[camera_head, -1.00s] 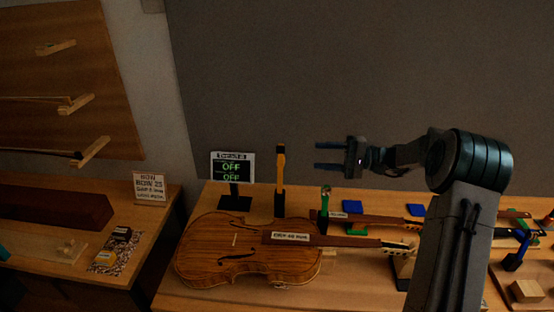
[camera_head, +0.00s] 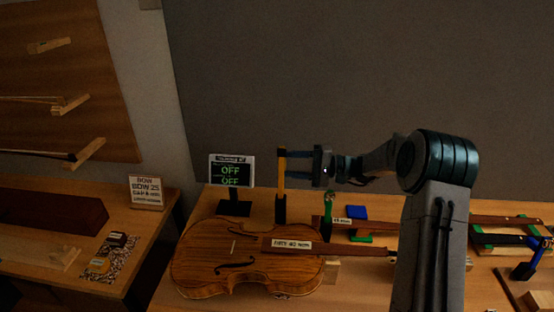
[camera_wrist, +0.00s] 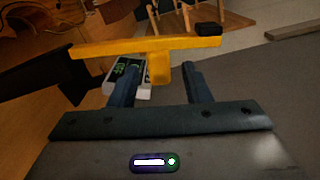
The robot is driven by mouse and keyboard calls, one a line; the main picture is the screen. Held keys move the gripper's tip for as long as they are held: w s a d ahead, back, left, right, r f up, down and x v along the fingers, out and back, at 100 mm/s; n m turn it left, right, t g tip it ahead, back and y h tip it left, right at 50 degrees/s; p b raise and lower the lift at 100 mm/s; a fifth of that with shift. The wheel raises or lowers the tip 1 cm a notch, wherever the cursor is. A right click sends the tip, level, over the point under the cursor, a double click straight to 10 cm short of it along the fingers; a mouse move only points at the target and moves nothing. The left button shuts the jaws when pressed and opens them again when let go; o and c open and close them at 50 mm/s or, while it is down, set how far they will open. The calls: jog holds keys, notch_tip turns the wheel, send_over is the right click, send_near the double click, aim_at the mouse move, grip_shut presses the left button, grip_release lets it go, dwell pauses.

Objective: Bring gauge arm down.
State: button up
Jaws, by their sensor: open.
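The gauge arm (camera_head: 282,175) is a yellow bar with a black top, standing upright on a dark base (camera_head: 281,209) behind the violin. In the wrist view the yellow bar (camera_wrist: 150,46) runs across the picture just beyond the fingertips, with a short yellow stub (camera_wrist: 160,70) pointing back between them and a black end at the right. My gripper (camera_head: 297,166) is open, with its fingers level and pointing left at the upper part of the bar. In the wrist view my gripper (camera_wrist: 158,75) shows both fingers apart. I cannot tell whether they touch the bar.
A display reading OFF (camera_head: 232,171) stands left of the gauge arm. A violin (camera_head: 240,258) lies in front on the bench. A small green-topped tool (camera_head: 329,212) stands to the right, near a blue block (camera_head: 356,212). The space above the bench is clear.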

jog(key=shift+w+a+p, duration=0.1)
jog(key=shift+a+p, duration=0.35)
jog(key=shift+a, duration=1.8)
jog(key=shift+c, duration=0.3)
grip_shut()
jog(key=shift+f, duration=0.1)
